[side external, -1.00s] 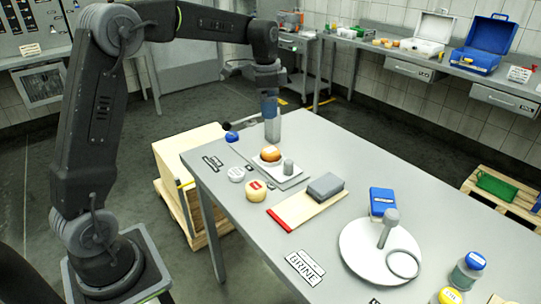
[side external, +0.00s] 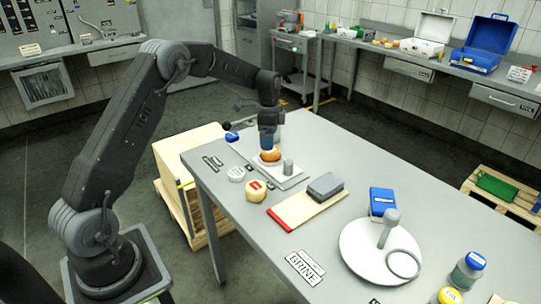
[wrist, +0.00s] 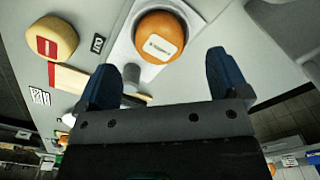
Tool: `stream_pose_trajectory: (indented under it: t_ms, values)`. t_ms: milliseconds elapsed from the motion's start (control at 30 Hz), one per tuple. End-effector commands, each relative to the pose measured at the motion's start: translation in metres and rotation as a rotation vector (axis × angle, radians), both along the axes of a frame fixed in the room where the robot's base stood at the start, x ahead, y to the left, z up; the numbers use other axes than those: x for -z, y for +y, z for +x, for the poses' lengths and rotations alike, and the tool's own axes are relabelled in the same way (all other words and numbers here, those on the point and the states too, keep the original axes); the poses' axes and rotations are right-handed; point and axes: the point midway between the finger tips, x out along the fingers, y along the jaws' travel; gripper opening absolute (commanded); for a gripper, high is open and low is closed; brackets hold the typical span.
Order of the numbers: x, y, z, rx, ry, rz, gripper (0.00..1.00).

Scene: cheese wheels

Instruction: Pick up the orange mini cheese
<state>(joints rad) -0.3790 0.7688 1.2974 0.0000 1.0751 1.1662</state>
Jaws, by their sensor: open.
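The orange mini cheese (side external: 270,156) sits on a small pale weighing plate (side external: 258,163) near the table's far left corner. In the wrist view the orange cheese (wrist: 152,28), with a white label on top, lies beyond the fingertips, level with the gap between them. My gripper (side external: 268,146) points down close above the cheese in the side view. Its two blue fingers (wrist: 163,72) are apart with nothing between them. Whether they touch the cheese cannot be told.
A yellow cheese with a red label (side external: 256,191) stands nearby, and it also shows in the wrist view (wrist: 50,38). A small grey weight (side external: 288,167) is close beside the plate. A grey block (side external: 326,186) lies on a red-ended board (side external: 292,211). A white round disc (side external: 365,257) is further right.

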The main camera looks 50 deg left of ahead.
Motion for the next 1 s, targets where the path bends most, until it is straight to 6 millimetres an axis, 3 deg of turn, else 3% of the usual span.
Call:
stream_pose_trajectory:
  t_ms: [400,667,1000]
  values:
    - [0.050,0.000,0.000,-0.001,0.001,0.001,0.93]
    - [0.053,0.000,0.000,-0.001,0.000,0.001,0.93]
    - [0.052,0.000,0.000,-0.001,-0.001,0.002,0.63]
